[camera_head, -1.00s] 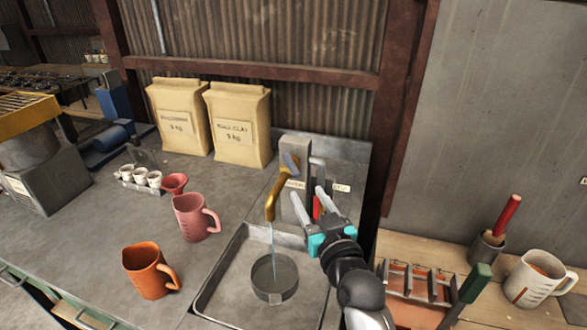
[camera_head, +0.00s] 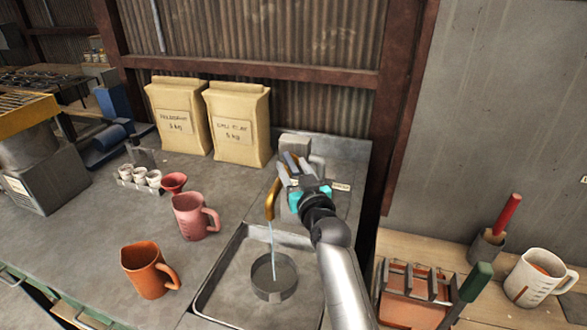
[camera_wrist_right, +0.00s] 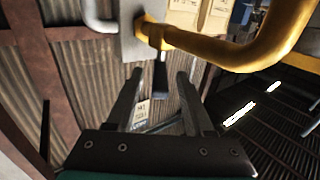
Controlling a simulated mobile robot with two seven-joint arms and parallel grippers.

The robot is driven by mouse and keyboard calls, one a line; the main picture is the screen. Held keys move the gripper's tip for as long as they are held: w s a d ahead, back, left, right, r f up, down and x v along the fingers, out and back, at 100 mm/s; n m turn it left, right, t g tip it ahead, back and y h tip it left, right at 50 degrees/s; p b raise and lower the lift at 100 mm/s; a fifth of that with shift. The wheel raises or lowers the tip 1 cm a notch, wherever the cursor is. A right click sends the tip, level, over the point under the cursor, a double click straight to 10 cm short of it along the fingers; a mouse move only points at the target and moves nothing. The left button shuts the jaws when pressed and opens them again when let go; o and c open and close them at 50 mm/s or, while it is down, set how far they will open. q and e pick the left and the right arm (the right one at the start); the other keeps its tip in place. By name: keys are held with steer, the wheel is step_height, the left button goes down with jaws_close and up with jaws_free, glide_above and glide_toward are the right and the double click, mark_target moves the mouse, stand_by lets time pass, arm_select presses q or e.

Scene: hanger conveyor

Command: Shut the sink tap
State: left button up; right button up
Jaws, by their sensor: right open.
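The brass sink tap (camera_head: 271,201) stands at the back of the sink (camera_head: 221,268), and a thin stream of water (camera_head: 272,238) runs from its spout. In the right wrist view the tap's yellow pipe (camera_wrist_right: 245,52) crosses the top, and its dark lever (camera_wrist_right: 160,76) hangs down. My right gripper (camera_head: 292,164) is open at the tap; in the wrist view its fingers (camera_wrist_right: 160,84) are on either side of the lever's end, with gaps visible. In the head view the gripper hides part of the lever and the tap's base. My left gripper is not in view.
A round metal pan (camera_head: 274,278) sits in the sink under the stream. A pink jug (camera_head: 188,216) and an orange jug (camera_head: 145,271) stand left of the sink. Two paper bags (camera_head: 238,125) stand behind. A rack (camera_head: 410,285) is at right.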

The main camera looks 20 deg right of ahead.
jaws_close()
stand_by(0.3)
stand_by(1.1)
